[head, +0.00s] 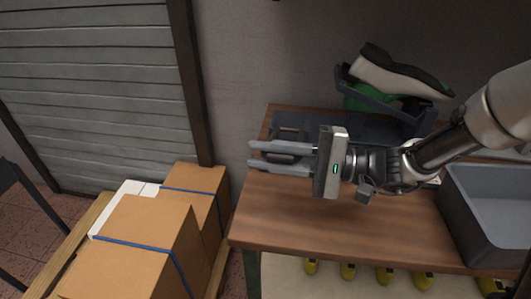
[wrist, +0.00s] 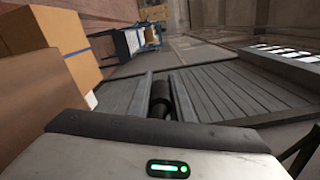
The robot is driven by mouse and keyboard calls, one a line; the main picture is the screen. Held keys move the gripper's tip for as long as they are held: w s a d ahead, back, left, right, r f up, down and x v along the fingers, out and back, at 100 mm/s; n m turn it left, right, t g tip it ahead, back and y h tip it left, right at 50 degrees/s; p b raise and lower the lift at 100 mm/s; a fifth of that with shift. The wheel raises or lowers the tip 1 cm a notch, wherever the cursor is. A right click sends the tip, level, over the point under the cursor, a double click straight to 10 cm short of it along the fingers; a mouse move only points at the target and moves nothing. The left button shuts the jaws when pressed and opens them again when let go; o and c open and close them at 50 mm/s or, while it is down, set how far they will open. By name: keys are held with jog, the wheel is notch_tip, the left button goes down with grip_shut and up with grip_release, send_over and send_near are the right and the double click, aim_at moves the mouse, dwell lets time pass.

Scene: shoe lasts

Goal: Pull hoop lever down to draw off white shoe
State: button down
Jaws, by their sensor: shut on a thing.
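The white shoe (head: 393,79) sits tilted, dark sole up, above a green part (head: 357,101) at the back of the bench in the head view. A dark grey stand (head: 400,109) is around and below it. My gripper (head: 251,157) points left, low over the bench's left end, in front of the stand. Its two fingers are shut on a dark bar, the hoop lever (wrist: 160,95), seen between the grey finger pads in the wrist view. In the head view my fingers and wrist hide much of the lever, so how it joins the stand cannot be seen.
The wooden bench (head: 310,220) has a clear front strip. A grey bin (head: 490,210) stands at its right. Several yellow shoe-like pieces (head: 347,271) lie below the bench.

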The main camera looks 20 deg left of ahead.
jog(key=shift+s+f, duration=0.1)
jog(key=shift+f, duration=0.25)
jog(key=c, duration=1.6)
grip_release()
jog(key=shift+r, duration=0.1)
jog(key=shift+d, duration=0.2)
jog(key=w+d, duration=0.1)
jog(key=d, duration=0.4)
jog(key=w+d+p, duration=0.1)
jog(key=d, duration=0.5)
jog(key=w+d+p, duration=0.1)
jog(key=d, duration=0.4)
jog(key=shift+w+d, duration=0.25)
jog(key=shift+d, duration=0.15)
